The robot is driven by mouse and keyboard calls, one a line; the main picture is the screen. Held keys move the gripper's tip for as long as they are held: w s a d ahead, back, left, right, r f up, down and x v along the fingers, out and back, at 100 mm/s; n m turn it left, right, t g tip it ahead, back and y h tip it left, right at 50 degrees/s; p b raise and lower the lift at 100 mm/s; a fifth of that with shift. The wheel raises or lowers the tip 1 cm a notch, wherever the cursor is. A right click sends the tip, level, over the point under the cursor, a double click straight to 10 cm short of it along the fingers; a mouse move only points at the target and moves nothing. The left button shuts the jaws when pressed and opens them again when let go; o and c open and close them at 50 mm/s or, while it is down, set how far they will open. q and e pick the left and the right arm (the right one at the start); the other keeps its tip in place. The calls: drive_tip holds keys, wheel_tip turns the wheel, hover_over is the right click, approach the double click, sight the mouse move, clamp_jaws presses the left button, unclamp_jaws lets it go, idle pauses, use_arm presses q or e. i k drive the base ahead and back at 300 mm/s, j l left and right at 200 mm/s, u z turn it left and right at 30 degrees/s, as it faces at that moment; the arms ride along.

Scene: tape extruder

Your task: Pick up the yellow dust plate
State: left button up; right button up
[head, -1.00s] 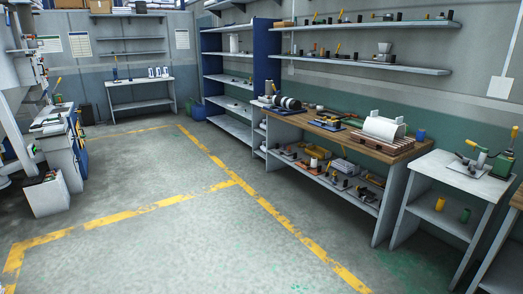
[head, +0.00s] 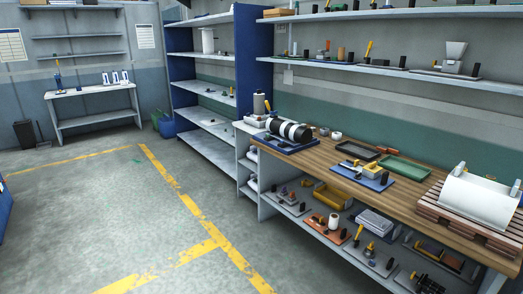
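A yellow tray-like piece (head: 333,197) lies on the lower shelf of the workbench, among other parts. It is small in the head view, and I cannot tell for sure that it is the yellow dust plate. Another partly yellow item (head: 438,254) lies farther right on the same shelf, partly shaded by the worktop. Neither of my grippers is in view.
The wooden-topped workbench (head: 318,158) runs along the right, holding a black-and-white roller (head: 290,131), a green tray (head: 403,168) and a white roll (head: 478,203) on a pallet. A blue-sided shelf unit (head: 254,60) stands beyond. The floor (head: 100,215) at left is open.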

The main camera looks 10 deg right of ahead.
sight(372, 168)
drive_tip(key=i, duration=0.75)
drive_tip(key=i+z, duration=0.15)
drive_tip(key=i, duration=0.6)
drive_tip(key=j, duration=0.1)
